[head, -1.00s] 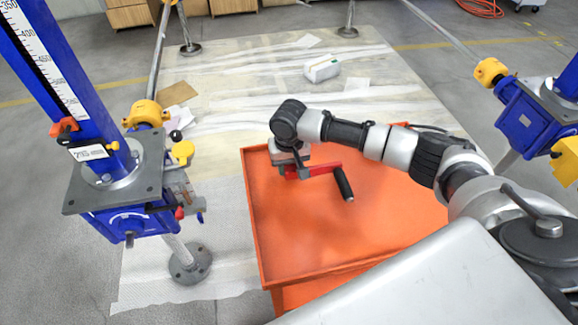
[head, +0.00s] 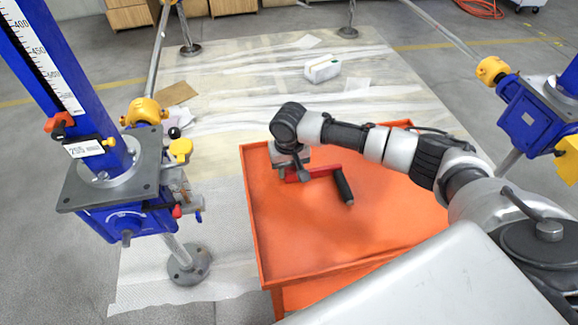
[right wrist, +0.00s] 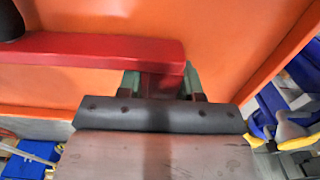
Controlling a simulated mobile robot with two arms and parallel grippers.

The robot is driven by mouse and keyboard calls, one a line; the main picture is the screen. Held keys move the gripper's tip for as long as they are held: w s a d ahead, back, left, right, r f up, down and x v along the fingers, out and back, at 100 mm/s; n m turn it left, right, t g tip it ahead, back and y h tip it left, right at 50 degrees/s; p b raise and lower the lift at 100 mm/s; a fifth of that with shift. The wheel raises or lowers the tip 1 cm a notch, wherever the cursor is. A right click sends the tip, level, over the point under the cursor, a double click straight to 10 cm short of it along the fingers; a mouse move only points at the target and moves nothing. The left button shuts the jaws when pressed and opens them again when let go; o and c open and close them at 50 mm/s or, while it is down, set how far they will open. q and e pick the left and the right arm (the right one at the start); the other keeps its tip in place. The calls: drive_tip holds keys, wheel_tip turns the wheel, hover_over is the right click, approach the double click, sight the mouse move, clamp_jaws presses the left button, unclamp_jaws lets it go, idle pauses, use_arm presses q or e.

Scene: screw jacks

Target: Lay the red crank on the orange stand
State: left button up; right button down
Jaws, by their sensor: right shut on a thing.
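The red crank (head: 323,171) has a flat red arm and a black handle (head: 343,187). It is over the orange stand (head: 300,262), near the stand's far left part. My right gripper (head: 296,174) points down and is shut on the crank's end away from the handle. In the right wrist view the crank's red arm (right wrist: 90,50) runs left from the fingers (right wrist: 160,84), with orange surface behind it. The fingertips are partly hidden there. I cannot tell whether the crank touches the stand's surface. My left gripper is not in view.
A blue screw jack (head: 125,205) stands close to the left of the stand, and another (head: 535,115) stands at the right. The stand has a raised rim, and its middle and front are bare. A white box (head: 322,68) lies on the floor sheeting behind.

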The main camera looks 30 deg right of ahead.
drive_tip(key=shift+s+f, duration=0.1)
drive_tip(key=shift+f, duration=0.25)
drive_tip(key=shift+s+a+f, duration=0.1)
drive_tip(key=shift+s+f, duration=0.15)
drive_tip(key=shift+f, duration=0.15)
drive_tip(key=c, duration=1.2)
unclamp_jaws()
drive_tip(key=o, duration=0.5)
drive_tip(key=shift+a, duration=0.15)
drive_tip(key=shift+o, duration=0.2)
drive_tip(key=shift+d+f, duration=0.1)
drive_tip(key=shift+d, duration=0.1)
drive_tip(key=shift+w+r, duration=0.1)
drive_tip(key=shift+r, duration=0.35)
drive_tip(key=r, duration=1.1)
drive_tip(key=shift+a+r, duration=0.2)
drive_tip(key=shift+a, duration=0.15)
